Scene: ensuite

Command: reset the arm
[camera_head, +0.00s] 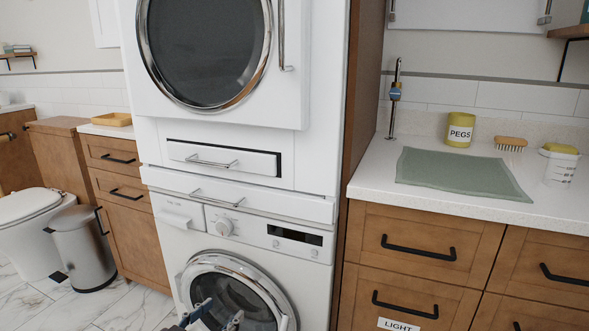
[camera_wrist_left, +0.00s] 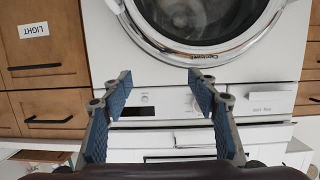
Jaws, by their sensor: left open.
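My left gripper (camera_head: 213,317) shows at the bottom edge of the head view, in front of the round door (camera_head: 236,284) of the lower white washing machine. In the left wrist view, which is upside down, its two blue-padded fingers (camera_wrist_left: 160,80) are spread wide apart with nothing between them. Beyond them are the washer's white front panel (camera_wrist_left: 170,106) and its chrome-rimmed round door (camera_wrist_left: 200,48). Most of my left arm is out of the head view. My right gripper is in neither view.
A dryer (camera_head: 207,45) is stacked above the washer. To the right, a white counter (camera_head: 366,177) holds a green cloth (camera_head: 460,172), a yellow PEGS jar (camera_head: 460,130) and a brush (camera_head: 511,143). A grey bin (camera_head: 84,250) and toilet (camera_head: 30,235) stand left.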

